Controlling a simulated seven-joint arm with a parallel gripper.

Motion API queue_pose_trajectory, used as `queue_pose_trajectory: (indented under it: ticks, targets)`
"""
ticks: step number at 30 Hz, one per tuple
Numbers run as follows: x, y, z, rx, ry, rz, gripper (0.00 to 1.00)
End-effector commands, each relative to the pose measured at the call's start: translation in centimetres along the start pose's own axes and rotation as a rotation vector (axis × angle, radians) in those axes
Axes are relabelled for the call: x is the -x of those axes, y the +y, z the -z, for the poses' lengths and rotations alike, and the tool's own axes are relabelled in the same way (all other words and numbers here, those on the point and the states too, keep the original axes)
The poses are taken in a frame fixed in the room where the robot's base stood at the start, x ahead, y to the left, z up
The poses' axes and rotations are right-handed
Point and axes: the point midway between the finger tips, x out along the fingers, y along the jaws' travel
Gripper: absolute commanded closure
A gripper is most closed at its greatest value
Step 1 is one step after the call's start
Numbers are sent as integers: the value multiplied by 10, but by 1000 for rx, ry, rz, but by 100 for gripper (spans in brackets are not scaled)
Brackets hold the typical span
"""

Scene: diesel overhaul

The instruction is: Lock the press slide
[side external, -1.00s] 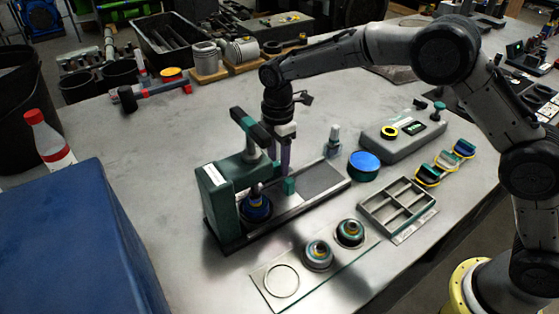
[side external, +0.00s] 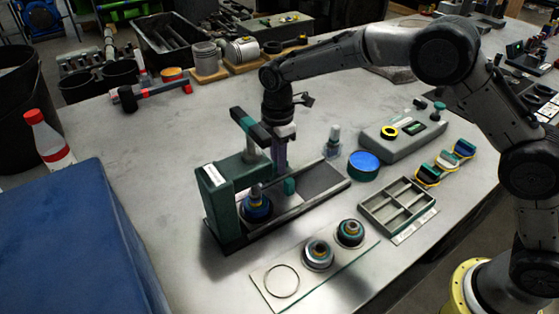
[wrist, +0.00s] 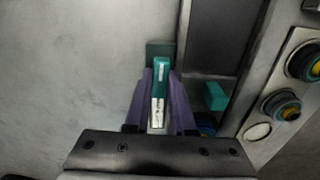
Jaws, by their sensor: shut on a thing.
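The green press (side external: 222,205) stands on the bench with a dark-topped bar (side external: 250,127) across its top. A blue part (side external: 256,208) sits under the press. The slide track (side external: 320,180) runs to the right, with a small green block (side external: 289,186) on it, also in the wrist view (wrist: 215,96). My gripper (side external: 280,165) is behind the track, beside the press. In the wrist view my purple fingers (wrist: 158,105) are shut on an upright teal bar (wrist: 160,80) with a white label. The side view hides this bar behind the fingers and press.
A plate (side external: 282,300) with cupped parts lies in front of the press. A grey divided tray (side external: 398,208), a blue-topped round tin (side external: 364,165) and a grey device (side external: 405,138) stand to the right. A blue box (side external: 75,240) fills the left front.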

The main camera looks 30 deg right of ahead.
Motion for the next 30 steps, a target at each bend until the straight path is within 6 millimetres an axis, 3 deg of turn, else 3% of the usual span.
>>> queue_pose_trajectory:
  ticks: [9,22,30]
  targets:
    - [0,0,0,-340,0,0,100]
    - [0,0,0,-408,0,-1,100]
    - [1,0,0,-708,1,-1,100]
